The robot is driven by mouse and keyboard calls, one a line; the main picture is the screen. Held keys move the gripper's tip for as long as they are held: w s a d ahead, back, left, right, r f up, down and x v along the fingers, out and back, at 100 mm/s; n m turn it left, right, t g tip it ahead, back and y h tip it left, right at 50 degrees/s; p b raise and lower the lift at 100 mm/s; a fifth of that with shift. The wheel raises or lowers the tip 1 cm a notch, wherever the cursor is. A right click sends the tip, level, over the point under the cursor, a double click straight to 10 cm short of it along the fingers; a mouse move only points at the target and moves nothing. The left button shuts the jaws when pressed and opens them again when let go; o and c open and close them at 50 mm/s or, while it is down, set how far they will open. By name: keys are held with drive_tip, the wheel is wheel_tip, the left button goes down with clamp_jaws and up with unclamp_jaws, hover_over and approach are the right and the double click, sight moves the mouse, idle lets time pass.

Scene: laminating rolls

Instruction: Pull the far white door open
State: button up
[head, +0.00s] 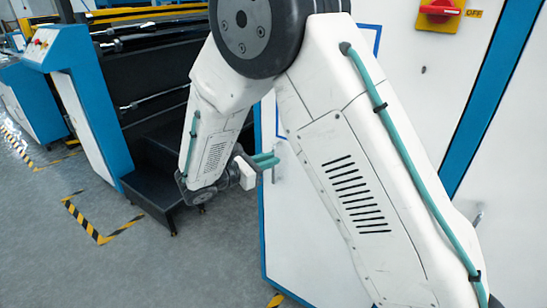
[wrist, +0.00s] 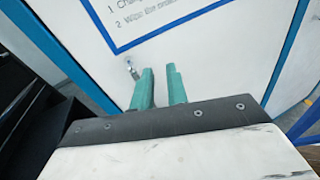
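The far white door (head: 288,225) has blue edging and stands behind my arm in the head view, which hides much of it. It fills most of the wrist view (wrist: 215,60), with a blue-framed notice (wrist: 150,15) at the top. A small metal handle (wrist: 131,69) is on the door, just left of my fingertips. My gripper (wrist: 159,70) has two teal fingers with a gap between them, and nothing is between them. It also shows in the head view (head: 268,160), pointing at the door. I cannot tell whether the fingertips touch the door.
A black and blue machine (head: 90,100) with a dark step (head: 150,190) stands at the left. The grey floor (head: 170,265) in front is clear, with yellow-black markings.

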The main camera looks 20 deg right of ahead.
drive_tip(key=w+a+f+n+t, duration=0.2)
drive_tip(key=a+f+n+t, duration=0.1)
drive_tip(key=x, duration=0.7)
drive_tip(key=shift+w+d+f, duration=0.15)
drive_tip(key=shift+w+d, duration=0.1)
clamp_jaws()
